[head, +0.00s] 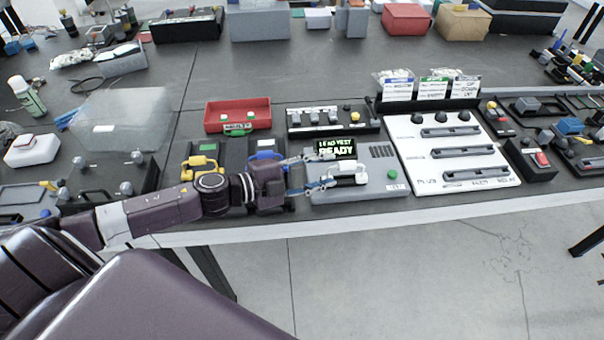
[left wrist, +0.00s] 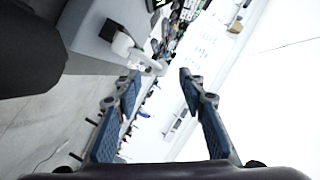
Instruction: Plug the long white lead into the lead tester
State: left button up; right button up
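The lead tester (head: 372,190) is a grey box at the table's front edge in the head view. Its dark screen (head: 335,149) shows green text that seems to read "LEAD TEST READY", and it has a green button (head: 392,174). A white plug-like piece (head: 347,177), apparently of the white lead, lies at the tester's front; whether it is seated in a socket I cannot tell. A white piece also shows beyond my fingertips in the left wrist view (left wrist: 124,45). My left gripper (head: 314,174) is open beside this white piece, its fingers apart. My right gripper is not in view.
Black holders with a yellow handle (head: 200,163) and a blue handle (head: 266,155) stand left of the tester, partly behind my left arm. A red tray (head: 238,116) is behind them. A white board with grey bars (head: 455,152) stands right of the tester.

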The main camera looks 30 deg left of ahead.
pick_arm(q)
jog(key=shift+v, duration=2.85)
jog(key=shift+s, duration=0.1)
jog(key=shift+f, duration=0.1)
